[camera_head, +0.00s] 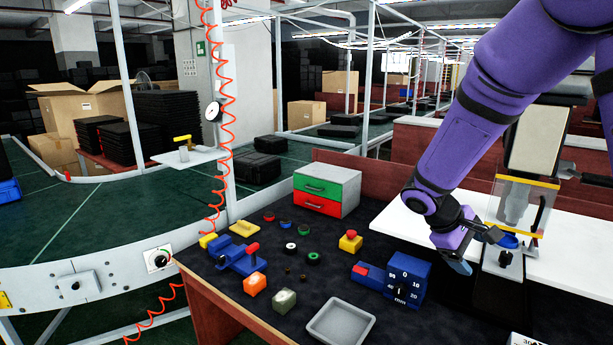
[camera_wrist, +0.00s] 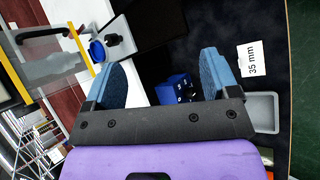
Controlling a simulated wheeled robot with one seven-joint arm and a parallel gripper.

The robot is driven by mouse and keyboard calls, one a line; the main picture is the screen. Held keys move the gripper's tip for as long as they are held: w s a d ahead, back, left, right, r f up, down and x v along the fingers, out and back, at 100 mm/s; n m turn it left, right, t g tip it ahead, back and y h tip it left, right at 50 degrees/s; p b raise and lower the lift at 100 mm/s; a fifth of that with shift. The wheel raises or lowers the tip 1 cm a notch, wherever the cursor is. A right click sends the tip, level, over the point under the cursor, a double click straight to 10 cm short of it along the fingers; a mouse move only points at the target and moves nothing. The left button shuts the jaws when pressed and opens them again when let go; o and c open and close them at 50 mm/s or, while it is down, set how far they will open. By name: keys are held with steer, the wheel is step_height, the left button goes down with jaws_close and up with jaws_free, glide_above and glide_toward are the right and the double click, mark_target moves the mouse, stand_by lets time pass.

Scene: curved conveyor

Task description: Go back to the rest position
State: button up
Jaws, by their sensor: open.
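My gripper (camera_head: 480,251) is at the end of my purple arm, above the right part of the dark bench, beside a white work surface (camera_head: 575,240). In the wrist view its two blue fingers (camera_wrist: 160,70) stand wide apart with nothing between them. A blue round piece (camera_head: 508,241) sits on a small black-and-silver fixture just right of the gripper. It also shows in the wrist view (camera_wrist: 97,50), left of the left finger. A blue box with a dial marked in mm (camera_head: 407,278) stands on the bench below and left of the gripper.
The bench holds a grey tray (camera_head: 341,323), a green-and-red drawer unit (camera_head: 327,191), a blue vise-like tool (camera_head: 240,259), an orange block (camera_head: 255,284) and several small rings. A clear-shielded machine (camera_head: 526,200) stands close right of the gripper. A curved green conveyor (camera_head: 100,215) runs at left.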

steer(key=s+a+r+m+t+y, duration=0.2)
steer(key=s+r, duration=0.6)
steer(key=s, duration=0.4)
steer(key=s+a+r+m+t+y, duration=0.2)
steer(key=s+r+m+t+y, duration=0.2)
steer(key=s+r, duration=0.5)
steer(key=s+y, duration=0.2)
steer(key=shift+s+m, duration=0.3)
steer(key=shift+s, duration=0.1)
stand_by(0.5)
